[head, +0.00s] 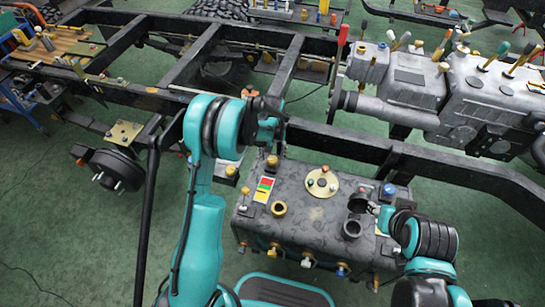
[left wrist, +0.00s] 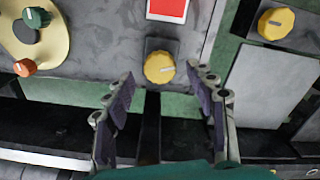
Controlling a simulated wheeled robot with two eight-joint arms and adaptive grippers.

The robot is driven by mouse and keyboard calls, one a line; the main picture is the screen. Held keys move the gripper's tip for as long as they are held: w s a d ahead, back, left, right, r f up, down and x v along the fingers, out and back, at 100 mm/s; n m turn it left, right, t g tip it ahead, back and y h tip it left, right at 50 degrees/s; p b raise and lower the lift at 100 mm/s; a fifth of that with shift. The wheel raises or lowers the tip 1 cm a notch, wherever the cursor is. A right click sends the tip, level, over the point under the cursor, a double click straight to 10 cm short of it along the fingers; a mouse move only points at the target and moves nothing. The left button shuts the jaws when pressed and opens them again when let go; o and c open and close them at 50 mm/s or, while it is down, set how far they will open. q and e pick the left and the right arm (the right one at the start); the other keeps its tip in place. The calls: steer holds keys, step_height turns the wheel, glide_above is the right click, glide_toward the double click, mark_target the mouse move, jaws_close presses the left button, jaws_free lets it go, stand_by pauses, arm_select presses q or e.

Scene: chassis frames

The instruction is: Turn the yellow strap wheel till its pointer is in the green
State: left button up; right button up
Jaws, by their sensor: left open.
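A yellow round knob (head: 272,160), which I take for the strap wheel, sits at the far edge of the dark grey tank. In the left wrist view the yellow knob (left wrist: 159,67) carries a pale pointer line and lies ahead of my fingertips, roughly between them. A card (head: 264,189) with red, green and yellow patches lies nearby; only its red patch (left wrist: 167,8) shows in the left wrist view. My left gripper (left wrist: 163,92) is open and empty, above the tank's far side (head: 272,113). My right gripper (head: 373,208) is beside a black cap; its fingers are unclear.
A cream plate (head: 322,182) with small coloured knobs sits on the tank (head: 310,222). A second yellow knob (left wrist: 276,23) is to the right in the left wrist view. The black chassis rail (head: 400,160) runs behind the tank. A grey engine block (head: 410,80) stands back right.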

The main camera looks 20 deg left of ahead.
mark_target(272, 159)
arm_select(q)
step_height(272, 159, up, 10)
stand_by(0.3)
steer(key=shift+f, duration=0.1)
